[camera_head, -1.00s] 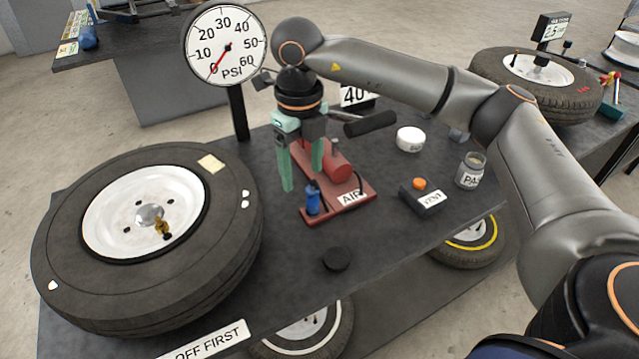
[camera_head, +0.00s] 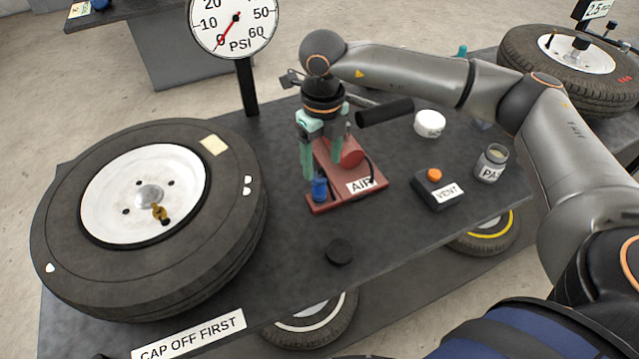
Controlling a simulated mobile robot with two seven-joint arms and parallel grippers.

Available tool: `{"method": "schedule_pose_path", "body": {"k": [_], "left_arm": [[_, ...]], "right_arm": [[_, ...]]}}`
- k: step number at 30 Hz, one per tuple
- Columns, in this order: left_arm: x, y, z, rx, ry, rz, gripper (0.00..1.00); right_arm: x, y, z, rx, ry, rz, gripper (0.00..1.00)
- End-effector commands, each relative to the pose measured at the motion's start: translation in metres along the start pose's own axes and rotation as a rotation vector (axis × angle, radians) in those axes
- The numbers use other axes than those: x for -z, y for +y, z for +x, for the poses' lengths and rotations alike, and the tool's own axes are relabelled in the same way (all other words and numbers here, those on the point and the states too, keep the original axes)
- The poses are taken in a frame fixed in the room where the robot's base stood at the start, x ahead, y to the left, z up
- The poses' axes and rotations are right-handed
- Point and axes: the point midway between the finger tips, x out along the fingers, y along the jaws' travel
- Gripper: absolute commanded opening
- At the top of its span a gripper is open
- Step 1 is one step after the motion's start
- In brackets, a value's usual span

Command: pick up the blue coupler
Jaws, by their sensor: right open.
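The blue coupler (camera_head: 319,186) stands upright on the front left part of the red AIR base (camera_head: 371,190). My right gripper (camera_head: 322,165) has green fingers pointing down and is open. Its left finger is just behind and left of the coupler in the picture, and its right finger is to the right, over the base. Nothing shows between the fingers; I cannot tell whether the left finger touches the coupler. My left gripper is not in view.
A large tire (camera_head: 225,245) lies on the left of the dark table. A PSI gauge (camera_head: 233,22) stands behind it. A black cap (camera_head: 339,251) lies in front of the base. A VENT box (camera_head: 437,188), a jar (camera_head: 490,163) and a white round container (camera_head: 429,123) stand at right.

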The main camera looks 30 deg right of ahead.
Motion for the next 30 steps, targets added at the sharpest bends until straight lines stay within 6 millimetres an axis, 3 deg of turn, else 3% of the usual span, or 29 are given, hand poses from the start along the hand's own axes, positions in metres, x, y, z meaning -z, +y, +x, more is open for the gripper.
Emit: {"method": "schedule_pose_path", "body": {"k": [5, 13, 22, 30], "left_arm": [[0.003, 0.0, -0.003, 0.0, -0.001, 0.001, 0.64], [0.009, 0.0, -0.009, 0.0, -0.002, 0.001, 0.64], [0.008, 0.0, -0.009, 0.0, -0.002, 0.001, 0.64], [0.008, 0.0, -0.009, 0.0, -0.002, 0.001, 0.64]], "right_arm": [[-0.001, 0.001, 0.013, 0.0, 0.004, 0.0, 0.7], [-0.004, 0.003, 0.051, 0.0, 0.004, 0.001, 0.7], [-0.004, 0.003, 0.057, 0.0, 0.0, 0.0, 0.7], [-0.004, 0.003, 0.057, 0.0, 0.0, 0.001, 0.41]]}}
